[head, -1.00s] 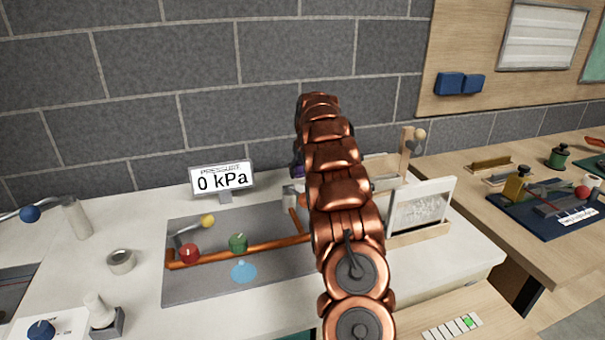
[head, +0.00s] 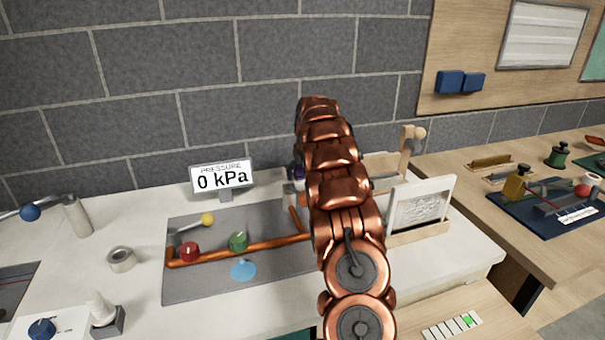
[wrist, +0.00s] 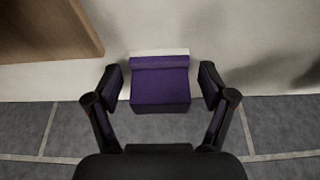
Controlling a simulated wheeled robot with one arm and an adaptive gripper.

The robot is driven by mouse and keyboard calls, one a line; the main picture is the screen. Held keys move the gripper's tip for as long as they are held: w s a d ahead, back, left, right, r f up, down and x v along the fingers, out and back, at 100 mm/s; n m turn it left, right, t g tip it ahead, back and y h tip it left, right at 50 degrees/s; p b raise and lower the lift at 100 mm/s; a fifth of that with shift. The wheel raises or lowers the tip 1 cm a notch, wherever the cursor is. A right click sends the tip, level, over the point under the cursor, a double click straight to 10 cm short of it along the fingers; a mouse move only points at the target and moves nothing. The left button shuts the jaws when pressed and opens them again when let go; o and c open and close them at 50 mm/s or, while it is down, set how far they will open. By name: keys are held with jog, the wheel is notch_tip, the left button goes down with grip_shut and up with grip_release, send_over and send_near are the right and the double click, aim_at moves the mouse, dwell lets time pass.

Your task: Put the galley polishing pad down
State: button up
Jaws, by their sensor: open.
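The purple polishing pad (wrist: 160,88) is in the wrist view, between the two fingers of my gripper (wrist: 160,85). The fingers are spread, with a gap on each side of the pad. The pad lies on a pale surface, with a whitish strip along its far edge. In the head view my copper arm hides most of the gripper and pad. Only a small purple patch (head: 299,172) shows at the arm's left edge; I cannot tell whether it is the pad.
A grey panel with a copper pipe (head: 270,246), a red knob (head: 189,252) and a green knob (head: 238,242) lies left of my arm. A pressure display (head: 222,178) stands behind it. A framed panel (head: 421,205) stands to the right. A brick wall is behind.

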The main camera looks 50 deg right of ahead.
jog(key=shift+r, duration=0.25)
jog(key=b+v, duration=0.2)
jog(key=v, duration=1)
jog(key=shift+s+f, duration=0.1)
jog(key=s+a, duration=0.3)
jog(key=a, duration=0.7)
jog(key=s+a+n+g+y, duration=0.1)
jog(key=s+a, duration=0.2)
jog(key=a, duration=0.8)
jog(key=s+a+n+g+y, duration=0.1)
jog(key=s+a, duration=0.3)
jog(key=a, duration=0.7)
jog(key=shift+a+f, duration=0.1)
jog(key=shift+a, duration=0.05)
jog(key=s+a+f+n+g, duration=0.1)
jog(key=s+a+f, duration=0.2)
jog(key=s, duration=0.6)
jog(key=s+a+f+n+g, duration=0.1)
jog(key=s+a+f, duration=0.2)
jog(key=s+a, duration=0.5)
jog(key=s+a+f+n+g, duration=0.1)
jog(key=s+a+f, duration=0.3)
jog(key=s, duration=0.6)
jog(key=shift+s+a+n, duration=0.25)
jog(key=shift+a+n, duration=0.15)
jog(key=shift+a, duration=0.3)
